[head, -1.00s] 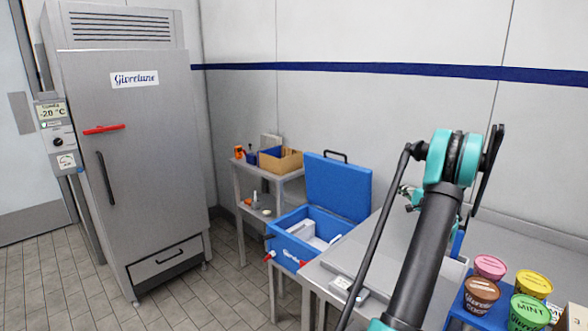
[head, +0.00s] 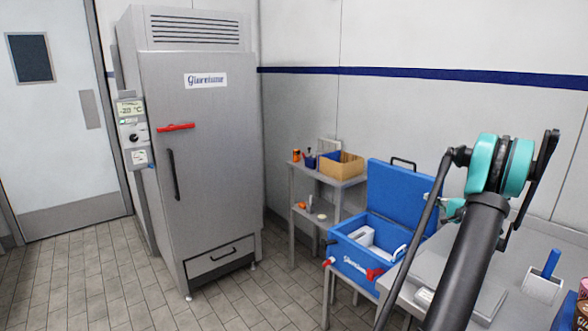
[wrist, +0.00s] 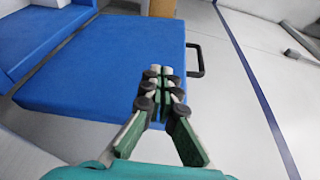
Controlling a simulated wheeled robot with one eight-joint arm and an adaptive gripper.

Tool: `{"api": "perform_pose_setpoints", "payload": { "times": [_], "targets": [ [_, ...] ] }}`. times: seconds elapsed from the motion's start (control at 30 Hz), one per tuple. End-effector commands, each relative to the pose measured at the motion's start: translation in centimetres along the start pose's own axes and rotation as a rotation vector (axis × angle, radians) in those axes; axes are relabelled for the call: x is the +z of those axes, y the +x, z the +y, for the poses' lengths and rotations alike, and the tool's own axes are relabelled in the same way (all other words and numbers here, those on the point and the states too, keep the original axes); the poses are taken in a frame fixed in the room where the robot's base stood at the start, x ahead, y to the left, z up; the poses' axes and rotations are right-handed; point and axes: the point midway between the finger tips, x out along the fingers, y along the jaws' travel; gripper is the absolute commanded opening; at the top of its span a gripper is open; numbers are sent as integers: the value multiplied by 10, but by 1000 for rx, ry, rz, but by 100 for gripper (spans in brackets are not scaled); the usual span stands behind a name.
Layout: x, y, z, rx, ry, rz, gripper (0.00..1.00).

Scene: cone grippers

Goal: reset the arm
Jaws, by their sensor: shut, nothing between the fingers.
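My arm rises at the right of the head view, its black and teal links bent over a steel counter. My gripper (wrist: 161,73) shows in the wrist view, its green and grey fingers drawn together with nothing between them. Beyond the fingertips in that view is the blue lid (wrist: 130,70) of the cool box, with its black handle to the right. In the head view the lid (head: 402,195) stands open above the blue box (head: 350,262).
A steel freezer (head: 215,130) with a red latch stands left of centre, and a door (head: 58,110) is at the far left. A small shelf (head: 325,175) holds a cardboard box (head: 342,165). Tubs show at the right edge. The tiled floor (head: 90,270) at the left is clear.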

Motion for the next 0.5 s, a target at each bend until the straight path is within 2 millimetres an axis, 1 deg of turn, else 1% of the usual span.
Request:
{"api": "perform_pose_setpoints", "payload": {
  "times": [0.17, 0.27, 0.37, 0.47, 0.5],
  "targets": [
    [31, 10, -2, 52, -30, -33, 0],
    [55, 15, -3, 93, -55, -58, 0],
    [83, 20, -3, 142, -86, -87, 0],
    [118, 24, -2, 201, -126, -124, 0],
    [135, 24, -1, 230, -146, -141, 0]
  ]
}}
